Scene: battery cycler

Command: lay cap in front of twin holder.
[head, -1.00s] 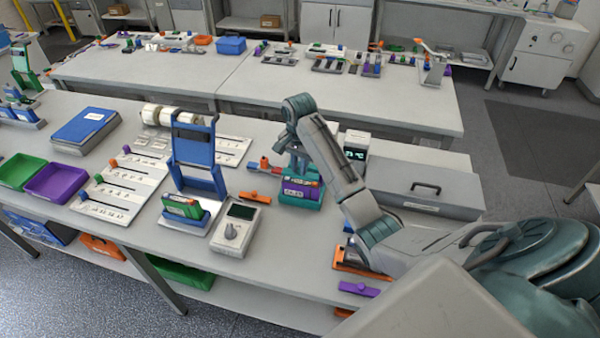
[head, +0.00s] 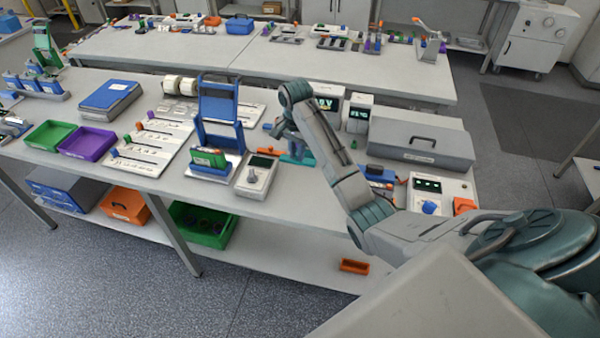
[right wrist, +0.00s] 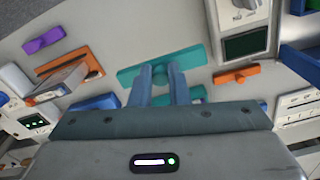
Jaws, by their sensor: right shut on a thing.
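My right gripper (right wrist: 161,76) is shut on a teal cap (right wrist: 190,58), a flat bar gripped at its middle. In the head view the right gripper (head: 288,130) is over the table, right of the blue stand, with teal showing just below it. The cap seems low over the table; I cannot tell whether it touches. The teal holder with purple cells, probably the twin holder, is hidden by my right arm in the head view. My left gripper is not in view.
An orange cap (right wrist: 237,74) lies close right of the teal one in the wrist view. The grey meter (head: 257,176) and blue stand (head: 219,108) stand near; a grey case (head: 420,143) is right.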

